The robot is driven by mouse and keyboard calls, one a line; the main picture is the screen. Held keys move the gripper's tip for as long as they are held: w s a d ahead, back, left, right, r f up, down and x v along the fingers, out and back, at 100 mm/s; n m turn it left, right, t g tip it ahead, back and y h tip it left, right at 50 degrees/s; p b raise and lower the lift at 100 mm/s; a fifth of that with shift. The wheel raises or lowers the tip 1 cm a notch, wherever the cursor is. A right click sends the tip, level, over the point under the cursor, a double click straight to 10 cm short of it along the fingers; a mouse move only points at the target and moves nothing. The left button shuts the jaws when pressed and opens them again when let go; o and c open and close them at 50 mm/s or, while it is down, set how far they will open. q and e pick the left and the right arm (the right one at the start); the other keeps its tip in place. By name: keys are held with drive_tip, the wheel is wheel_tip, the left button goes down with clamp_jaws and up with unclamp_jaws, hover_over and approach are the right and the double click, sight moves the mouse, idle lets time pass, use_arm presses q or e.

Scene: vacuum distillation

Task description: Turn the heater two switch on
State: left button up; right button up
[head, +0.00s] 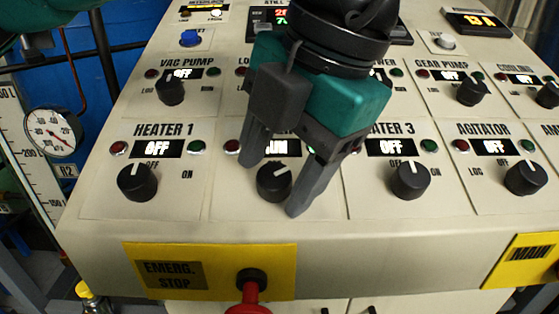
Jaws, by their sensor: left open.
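The heater two switch is a black round knob (274,182) on the cream panel, between the Heater 1 and Heater 3 knobs. Its white mark leans up and to the right. My left gripper (274,186), teal and dark grey, reaches down over it from the top. Its two fingers are open, one at the knob's upper left and one at its lower right. I cannot tell whether they touch it. The gripper hides most of the heater two label, lamps and display (275,147); only some lit letters show. My right gripper is not in view.
The Heater 1 knob (137,182) and Heater 3 knob (411,180) stand close on either side, both displays reading OFF. Below are a yellow emergency stop plate (208,271) and its red button (247,299). A pressure gauge (52,133) is at the left.

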use_arm(q)
drive_tip(key=p+v, duration=0.2)
drive_tip(key=v, duration=1.1)
drive_tip(key=shift+f, duration=0.15)
